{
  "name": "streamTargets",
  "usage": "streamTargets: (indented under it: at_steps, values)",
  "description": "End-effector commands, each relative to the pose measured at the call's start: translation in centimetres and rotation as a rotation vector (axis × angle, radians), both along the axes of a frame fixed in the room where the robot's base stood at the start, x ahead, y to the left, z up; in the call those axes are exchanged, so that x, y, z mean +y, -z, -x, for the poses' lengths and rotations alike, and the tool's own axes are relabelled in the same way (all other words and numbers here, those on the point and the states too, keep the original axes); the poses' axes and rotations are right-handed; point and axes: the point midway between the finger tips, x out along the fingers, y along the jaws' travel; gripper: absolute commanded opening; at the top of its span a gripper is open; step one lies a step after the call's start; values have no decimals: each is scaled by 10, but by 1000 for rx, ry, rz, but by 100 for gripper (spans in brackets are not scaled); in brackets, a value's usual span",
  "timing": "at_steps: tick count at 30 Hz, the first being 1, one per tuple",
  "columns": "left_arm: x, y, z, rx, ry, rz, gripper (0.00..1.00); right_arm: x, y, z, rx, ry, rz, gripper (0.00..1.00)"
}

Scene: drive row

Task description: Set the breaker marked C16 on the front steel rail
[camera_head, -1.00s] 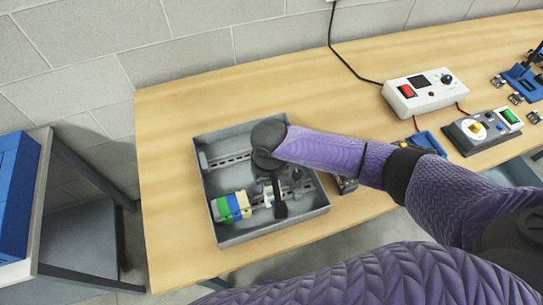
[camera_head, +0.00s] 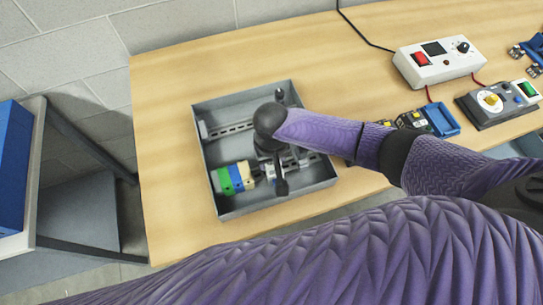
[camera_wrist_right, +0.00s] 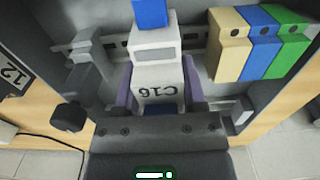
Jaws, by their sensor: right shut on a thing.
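The breaker marked C16 (camera_wrist_right: 157,75) is a white block with a blue part on top, its marking upside down in the right wrist view. My right gripper (camera_head: 276,182) is shut on it, with a purple finger on each side. It holds the breaker low in the grey box, at the front steel rail (camera_wrist_right: 115,45), just beside the row of coloured blocks with a gap between. The contact of breaker and rail is hidden, so I cannot tell if it is seated. The head view shows part of the front rail right of the gripper. My left gripper is not in view.
Green, blue and beige blocks (camera_head: 232,178) sit on the front rail. The back rail (camera_head: 230,128) is bare where visible. The grey box (camera_head: 280,203) has raised walls. A white control box (camera_head: 438,62) and a blue tray (camera_head: 441,119) stand to the right.

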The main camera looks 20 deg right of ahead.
Motion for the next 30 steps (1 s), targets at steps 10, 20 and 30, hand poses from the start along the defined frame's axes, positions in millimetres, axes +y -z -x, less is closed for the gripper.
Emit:
streamTargets:
  at_steps: [10,20,30]
  values:
    - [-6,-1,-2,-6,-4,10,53,0,-1,0,0,0,0,0]
    - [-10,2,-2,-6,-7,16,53,0,3,0,0,0,0,0]
    - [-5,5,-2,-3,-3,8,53,0,8,0,0,0,-1,0]
